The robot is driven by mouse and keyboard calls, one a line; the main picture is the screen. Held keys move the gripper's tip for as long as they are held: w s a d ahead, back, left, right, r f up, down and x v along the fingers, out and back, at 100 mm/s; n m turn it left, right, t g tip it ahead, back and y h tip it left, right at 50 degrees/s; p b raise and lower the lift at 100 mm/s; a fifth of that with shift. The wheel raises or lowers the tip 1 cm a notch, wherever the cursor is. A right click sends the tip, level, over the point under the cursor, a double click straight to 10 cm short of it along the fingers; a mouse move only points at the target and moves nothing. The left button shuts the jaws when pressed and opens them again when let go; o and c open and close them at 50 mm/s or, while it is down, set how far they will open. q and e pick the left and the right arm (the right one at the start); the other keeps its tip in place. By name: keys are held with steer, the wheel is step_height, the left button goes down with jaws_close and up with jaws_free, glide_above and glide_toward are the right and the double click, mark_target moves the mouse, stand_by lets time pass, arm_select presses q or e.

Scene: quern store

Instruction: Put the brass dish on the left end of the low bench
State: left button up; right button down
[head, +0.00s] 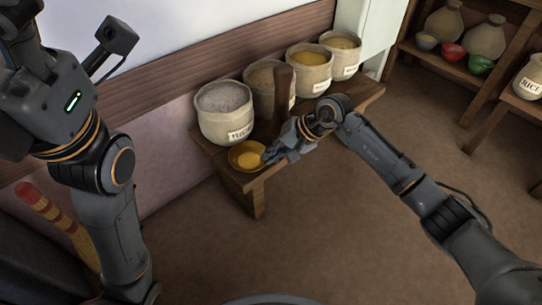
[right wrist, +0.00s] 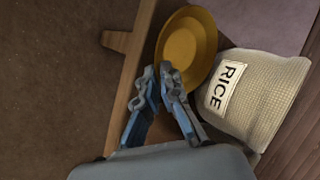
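The brass dish (head: 247,157) is a shallow round yellow dish at the left end of the low bench (head: 257,199), in front of the rice sack. It also shows in the right wrist view (right wrist: 192,45). My right gripper (head: 268,154) reaches it from the right. In the right wrist view its fingertips (right wrist: 158,70) are close together at the dish's near rim, one over the dish and one outside it. I cannot tell whether the dish touches the bench. My left arm stands at the left; its fingers are out of view.
A rice sack (head: 225,113) stands behind the dish, with more open sacks (head: 306,72) along the bench. A brown upright post-like object (head: 283,88) rises behind my right gripper. Shelves with jars and bowls (head: 452,52) are at the right. The floor in front is clear.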

steer(key=shift+f, duration=0.1)
steer(key=c, duration=1.8)
jaws_free()
